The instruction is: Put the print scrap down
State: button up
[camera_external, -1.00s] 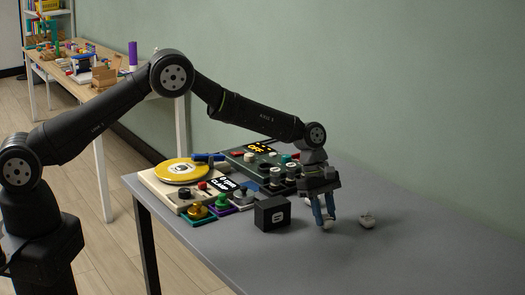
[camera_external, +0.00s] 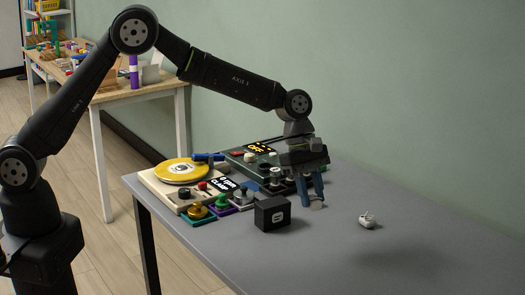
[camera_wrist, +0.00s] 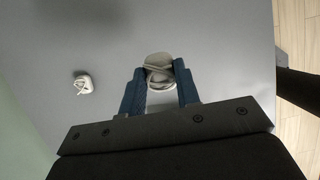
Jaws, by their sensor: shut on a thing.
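My gripper (camera_external: 312,190) is shut on a pale, rounded scrap (camera_external: 317,206), which I take to be the print scrap. In the wrist view the scrap (camera_wrist: 159,70) sits between the two blue fingertips, which partly cover its sides. The scrap is above the grey table (camera_external: 420,255), behind and to the right of the black cube; the exact gap to the table is hard to tell. A second small whitish lump (camera_external: 368,220) lies on the table to the right of my gripper; it also shows left of the fingers in the wrist view (camera_wrist: 82,84).
The black cube (camera_external: 272,214) stands left of my gripper. The right and front of the table are clear.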

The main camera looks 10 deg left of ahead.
jog(key=a+r, duration=0.6)
jog(key=a, duration=0.5)
send_over(275, 204)
jog(key=w+a, duration=0.1)
jog(key=shift+n, duration=0.3)
jog(key=f, duration=0.7)
jog(key=shift+w, duration=0.2)
jog(key=shift+f, duration=1.95)
jog(key=shift+a+f, duration=0.1)
jog(key=o, duration=0.9)
jog(key=v, duration=1.2)
